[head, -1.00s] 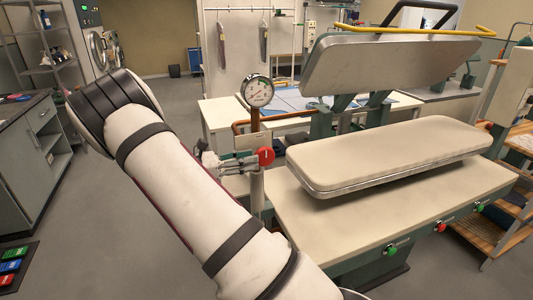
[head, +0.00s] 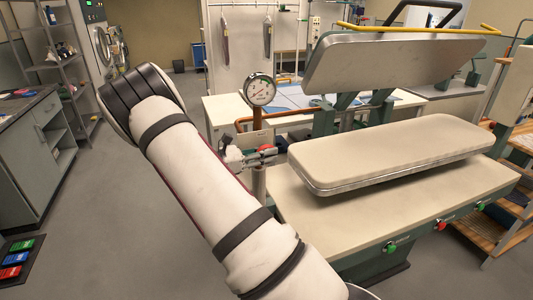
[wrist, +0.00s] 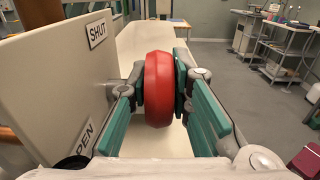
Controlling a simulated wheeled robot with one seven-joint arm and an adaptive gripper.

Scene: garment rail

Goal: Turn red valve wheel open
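The red valve wheel (wrist: 158,88) stands edge-on between the two green finger pads of my gripper (wrist: 160,82) in the wrist view. The pads appear to press on it from both sides. In the head view, my gripper (head: 262,155) is at the pipe below the gauge and hides most of the wheel (head: 265,147). A pale plate (wrist: 60,75) left of the wheel carries a "SHUT" label (wrist: 97,33) at its top and a partly hidden label ending in "PEN" (wrist: 86,138) lower down.
A round pressure gauge (head: 259,90) sits above the valve. The pressing machine's padded board (head: 390,152) and table (head: 400,205) are close on the right. A grey cabinet (head: 40,150) stands at left, with open floor (head: 130,230) between.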

